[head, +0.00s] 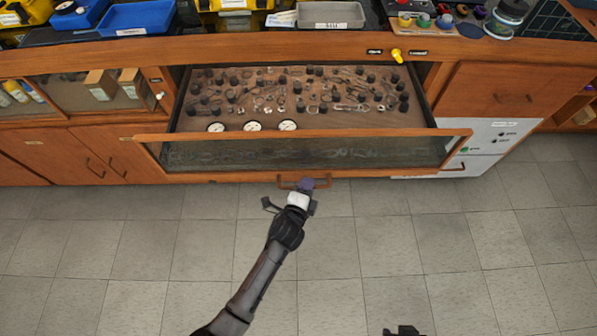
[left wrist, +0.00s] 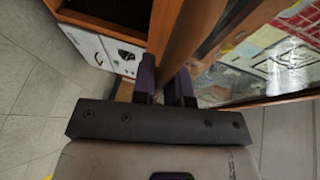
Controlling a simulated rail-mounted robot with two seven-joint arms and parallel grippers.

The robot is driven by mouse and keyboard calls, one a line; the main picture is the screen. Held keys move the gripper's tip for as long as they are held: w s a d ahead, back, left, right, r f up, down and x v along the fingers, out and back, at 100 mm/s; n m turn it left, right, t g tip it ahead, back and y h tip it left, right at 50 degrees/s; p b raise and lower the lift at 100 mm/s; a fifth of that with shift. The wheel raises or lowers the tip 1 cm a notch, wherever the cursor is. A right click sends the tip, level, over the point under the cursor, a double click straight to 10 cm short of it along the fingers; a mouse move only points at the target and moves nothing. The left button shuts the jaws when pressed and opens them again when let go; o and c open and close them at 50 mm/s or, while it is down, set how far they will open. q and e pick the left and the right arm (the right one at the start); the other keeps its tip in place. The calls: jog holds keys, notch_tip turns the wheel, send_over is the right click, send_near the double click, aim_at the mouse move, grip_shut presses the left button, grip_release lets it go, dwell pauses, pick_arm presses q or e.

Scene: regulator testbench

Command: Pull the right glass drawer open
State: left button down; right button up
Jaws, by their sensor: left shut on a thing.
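The right glass drawer (head: 300,153) stands pulled out from the wooden cabinet in the head view, with its wood-framed glass front facing me. Its tray (head: 200,118) shows several rows of small dark fittings and three round gauges (head: 252,126). My left gripper (head: 304,184) is at the drawer's wooden handle (head: 322,182), below the front's middle, and is shut on it. In the left wrist view its purple fingers (left wrist: 164,84) sit on both sides of a wooden bar; the fingertip contact is partly hidden. A dark piece at the bottom edge of the head view may be my right gripper (head: 405,330); its jaws are unclear.
Left is another glass front (head: 65,95) with bottles behind it. White panels (head: 485,140) with knobs stand right of the drawer. Blue (head: 137,17) and grey trays (head: 330,15) sit on the countertop. The tiled floor (head: 390,240) before the drawer is clear.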

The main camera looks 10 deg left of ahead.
pick_arm(q)
jog(key=shift+s+d, duration=0.2)
jog(key=shift+s, duration=0.55)
jog(key=c, duration=1.1)
grip_release()
jog(key=shift+c, duration=0.2)
jog(key=p+v, duration=0.3)
jog(key=v, duration=1)
jog(key=shift+s, duration=0.4)
jog(key=shift+r, duration=0.1)
